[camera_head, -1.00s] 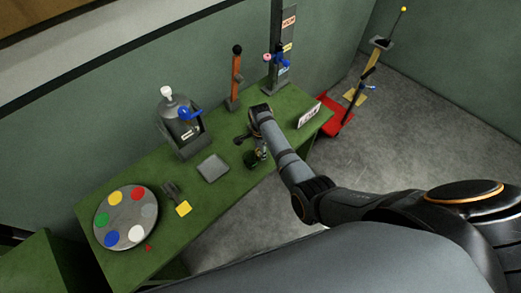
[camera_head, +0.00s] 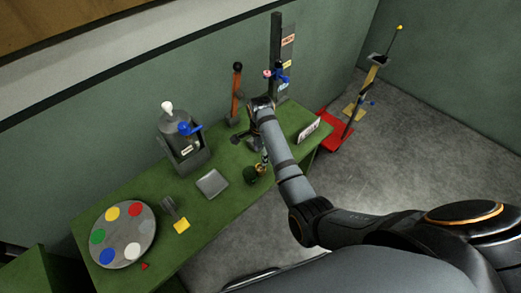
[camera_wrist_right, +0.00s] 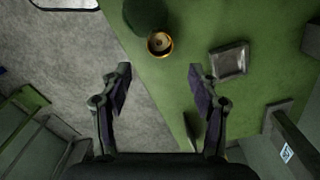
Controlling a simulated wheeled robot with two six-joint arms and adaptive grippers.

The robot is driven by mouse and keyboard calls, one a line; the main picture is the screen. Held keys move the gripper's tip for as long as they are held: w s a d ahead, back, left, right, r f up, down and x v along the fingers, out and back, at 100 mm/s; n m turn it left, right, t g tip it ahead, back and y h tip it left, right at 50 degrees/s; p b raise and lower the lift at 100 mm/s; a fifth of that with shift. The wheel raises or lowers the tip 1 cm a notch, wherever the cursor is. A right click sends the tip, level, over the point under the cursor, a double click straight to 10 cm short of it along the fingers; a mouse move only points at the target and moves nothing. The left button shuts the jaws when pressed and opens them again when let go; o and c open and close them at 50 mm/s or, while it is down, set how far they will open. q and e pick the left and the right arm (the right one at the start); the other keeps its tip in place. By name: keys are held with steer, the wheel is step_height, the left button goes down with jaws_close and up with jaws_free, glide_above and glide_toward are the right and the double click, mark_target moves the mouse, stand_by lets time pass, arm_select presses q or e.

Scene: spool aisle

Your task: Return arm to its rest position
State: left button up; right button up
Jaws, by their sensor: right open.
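My right arm reaches in from the lower right in the head view, over the right part of the green workbench (camera_head: 165,187). Its right gripper (camera_head: 251,148) is small and partly hidden by my arm there. In the right wrist view the gripper (camera_wrist_right: 159,74) is open, with nothing between its fingers. A dark green round thing (camera_wrist_right: 145,14) and a brass ring or cup (camera_wrist_right: 160,43) lie beyond the fingertips, apart from them. They also show by the bench's front edge in the head view. My left gripper is not in view.
A grey square tray (camera_head: 212,183), a round plate with coloured discs (camera_head: 123,234) and a grey device with a blue handle (camera_head: 182,140) stand on the bench. An orange lever (camera_head: 236,90) and a tall post (camera_head: 276,60) stand behind. A red base (camera_head: 335,130) is on the floor at right.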

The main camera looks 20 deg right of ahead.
steer(key=shift+r, duration=1.35)
